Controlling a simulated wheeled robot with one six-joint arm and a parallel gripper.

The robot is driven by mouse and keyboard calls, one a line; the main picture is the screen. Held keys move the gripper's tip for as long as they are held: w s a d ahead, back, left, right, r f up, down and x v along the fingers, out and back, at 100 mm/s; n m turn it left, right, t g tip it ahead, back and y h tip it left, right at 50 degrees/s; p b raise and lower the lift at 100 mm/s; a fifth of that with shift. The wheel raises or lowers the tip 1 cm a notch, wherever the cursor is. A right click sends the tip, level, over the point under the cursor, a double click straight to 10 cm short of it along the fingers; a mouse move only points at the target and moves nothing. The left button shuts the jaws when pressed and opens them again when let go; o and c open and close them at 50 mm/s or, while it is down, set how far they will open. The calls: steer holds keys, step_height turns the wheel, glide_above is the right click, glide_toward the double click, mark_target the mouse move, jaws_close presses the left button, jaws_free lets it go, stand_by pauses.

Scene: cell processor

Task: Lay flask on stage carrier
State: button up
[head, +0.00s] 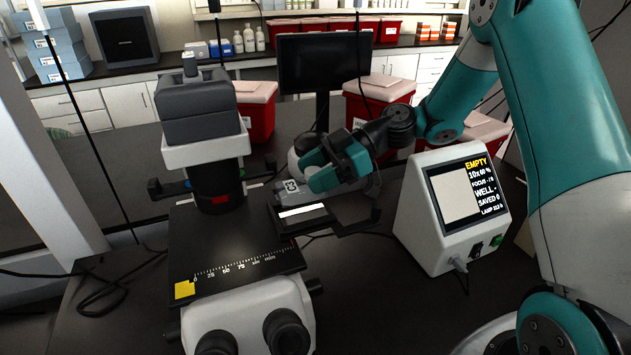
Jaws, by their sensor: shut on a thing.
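My gripper (335,172), with teal fingers, is shut on the flask (348,205), a pale grey, partly see-through piece with a dark-and-white code mark at its left end. The fingers hide much of it. The stage carrier (371,223) is a dark open frame at the right side of the microscope's black stage (235,247). The flask is over or at the carrier's far part in this view. I cannot tell whether they touch. A bright white strip (303,211) shows at the carrier's left part.
The microscope's grey head and column (200,110) stand left of my gripper, with eyepieces (287,332) in front. A white display box (440,225) reading EMPTY stands close on the right. A dark monitor (325,62) and red bins (380,105) are behind. Cables lie on the bench.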

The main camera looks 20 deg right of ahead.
step_height(320, 180, down, 3)
steer(key=shift+f+p, duration=0.15)
steer(key=shift+p, duration=0.55)
steer(key=shift+f, duration=0.4)
steer(key=shift+f+b, duration=0.25)
steer(key=shift+b, duration=0.1)
steer(key=o, duration=1.1)
steer(key=shift+r, duration=0.1)
steer(key=shift+r, duration=0.1)
